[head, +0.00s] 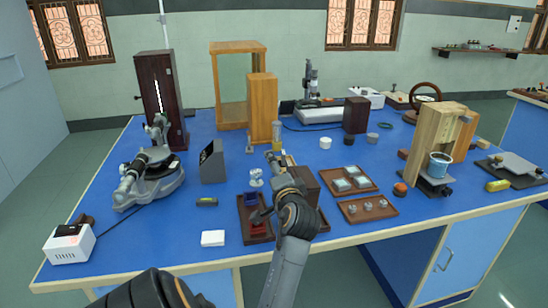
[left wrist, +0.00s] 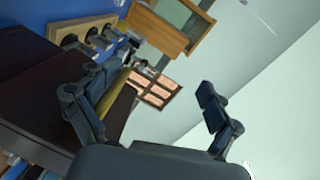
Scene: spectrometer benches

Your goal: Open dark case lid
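A dark brown case (head: 308,184) stands on the blue table behind and to the right of my left gripper. My wrist and gripper hide much of it, and I cannot tell how its lid sits. My left gripper (head: 273,160) is above and beside it, toward the left. In the left wrist view a large dark brown surface (left wrist: 35,90) lies close at the left, beside one finger. The left gripper (left wrist: 152,112) shows its fingers wide apart, with nothing between them. I cannot tell whether a finger touches the dark surface. My right gripper is out of view.
A dark tray (head: 257,236) with blue and red pieces lies left of my wrist. An amber-topped bottle (head: 277,134) and wooden block (head: 262,105) stand behind the gripper. Trays of small parts (head: 368,220) are to the right. A white block (head: 213,238) lies near the front edge.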

